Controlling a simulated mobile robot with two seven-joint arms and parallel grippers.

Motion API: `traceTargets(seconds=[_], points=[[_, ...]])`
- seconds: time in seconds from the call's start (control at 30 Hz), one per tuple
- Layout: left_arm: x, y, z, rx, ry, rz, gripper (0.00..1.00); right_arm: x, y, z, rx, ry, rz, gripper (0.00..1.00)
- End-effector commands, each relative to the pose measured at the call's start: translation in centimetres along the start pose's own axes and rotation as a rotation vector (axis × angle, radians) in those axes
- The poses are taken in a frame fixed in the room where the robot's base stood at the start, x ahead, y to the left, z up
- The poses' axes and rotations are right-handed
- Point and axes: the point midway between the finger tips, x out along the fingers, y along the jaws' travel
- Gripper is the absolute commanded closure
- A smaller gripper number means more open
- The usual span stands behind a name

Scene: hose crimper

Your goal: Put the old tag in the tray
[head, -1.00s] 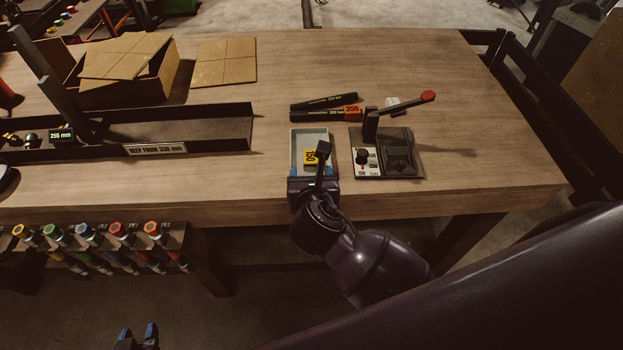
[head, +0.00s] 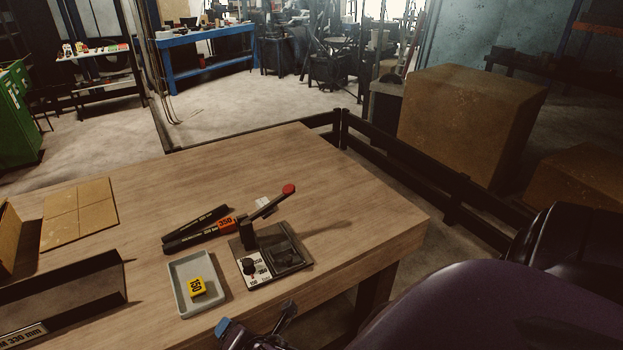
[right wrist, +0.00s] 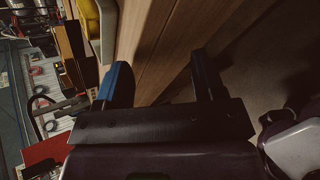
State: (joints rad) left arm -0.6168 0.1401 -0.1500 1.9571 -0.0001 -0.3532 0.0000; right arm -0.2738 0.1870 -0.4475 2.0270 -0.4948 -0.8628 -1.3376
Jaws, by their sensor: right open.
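A yellow tag marked 150 (head: 196,287) lies in the shallow grey tray (head: 181,301) near the table's front edge. In the right wrist view, the yellow tag (right wrist: 90,18) and the pale tray rim (right wrist: 107,32) show at the top left. My right gripper (head: 256,318) is at the bottom of the head view, in front of the table edge and apart from the tray. Its jaws are open, and the right wrist view shows nothing between the fingers (right wrist: 162,72). My left gripper is not in view.
A crimper (head: 272,256) with a red-knobbed lever stands right of the tray. Behind the tray lie black hoses (head: 196,229), one with an orange 350 tag (head: 226,223). A dark trough (head: 70,290) is at left. The table's right part is clear.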

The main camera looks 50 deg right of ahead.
Motion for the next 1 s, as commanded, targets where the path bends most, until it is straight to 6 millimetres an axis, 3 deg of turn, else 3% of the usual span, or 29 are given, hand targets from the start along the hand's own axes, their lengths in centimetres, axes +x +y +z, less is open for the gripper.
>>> traceTargets(seconds=[0.27, 0.6, 0.8, 1.0], points=[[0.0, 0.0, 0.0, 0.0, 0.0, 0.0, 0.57, -0.5, -5.7, 0.9, 0.625, 0.065, -0.032, 0.37], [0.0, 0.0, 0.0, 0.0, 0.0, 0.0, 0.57, -2.8, -13.1, 3.5, 1.525, 0.074, -0.045, 0.37], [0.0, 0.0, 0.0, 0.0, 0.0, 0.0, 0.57, -3.8, -15.3, 4.8, 1.823, 0.064, -0.028, 0.37], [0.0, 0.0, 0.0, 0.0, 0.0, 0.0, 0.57, -4.0, -15.7, 5.1, 1.883, 0.064, -0.023, 0.37]])
